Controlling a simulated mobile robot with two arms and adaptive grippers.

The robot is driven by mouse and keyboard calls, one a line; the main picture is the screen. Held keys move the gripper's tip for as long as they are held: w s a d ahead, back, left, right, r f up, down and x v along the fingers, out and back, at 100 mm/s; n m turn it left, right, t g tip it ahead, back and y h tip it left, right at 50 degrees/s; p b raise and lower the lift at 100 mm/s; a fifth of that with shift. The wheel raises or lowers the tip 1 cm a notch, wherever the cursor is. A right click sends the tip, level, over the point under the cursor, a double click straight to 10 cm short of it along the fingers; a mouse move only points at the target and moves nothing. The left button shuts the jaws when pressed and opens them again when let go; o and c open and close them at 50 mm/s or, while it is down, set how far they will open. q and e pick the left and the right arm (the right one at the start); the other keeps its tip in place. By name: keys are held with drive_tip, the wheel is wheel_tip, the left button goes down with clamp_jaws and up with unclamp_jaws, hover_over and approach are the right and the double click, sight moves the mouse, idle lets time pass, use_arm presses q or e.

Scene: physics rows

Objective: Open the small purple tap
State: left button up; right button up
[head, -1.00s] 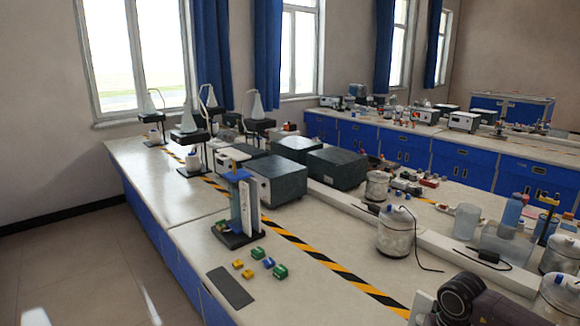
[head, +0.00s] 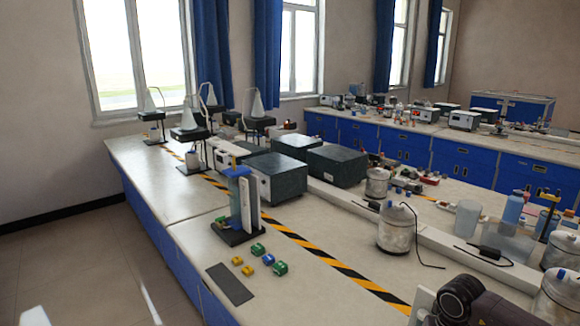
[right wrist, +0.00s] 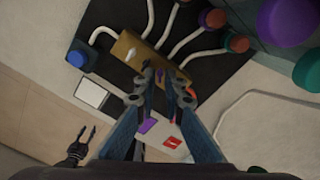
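In the right wrist view a brown block (right wrist: 135,55) on a black base carries white hoses and dark red and teal round parts. A small purple piece (right wrist: 160,73) shows at the block's near edge, between the fingertips of my right gripper (right wrist: 161,85). The gripper is open, a finger on each side of it; I cannot tell whether they touch it. A large purple knob (right wrist: 288,20) is at the upper right.
In the right wrist view, a blue knob (right wrist: 76,58) is left of the block and a teal round part (right wrist: 308,70) is at the right edge.

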drive_tip(key=shift+r, duration=0.25)
idle(0.3)
clamp_jaws()
drive_tip(key=n+b, duration=0.1)
drive_tip(key=n, duration=0.1)
drive_tip(key=shift+f+n, duration=0.15)
drive_tip(key=shift+n, duration=0.15)
drive_tip(key=shift+n+b, duration=0.45)
drive_tip(key=shift+n, duration=0.45)
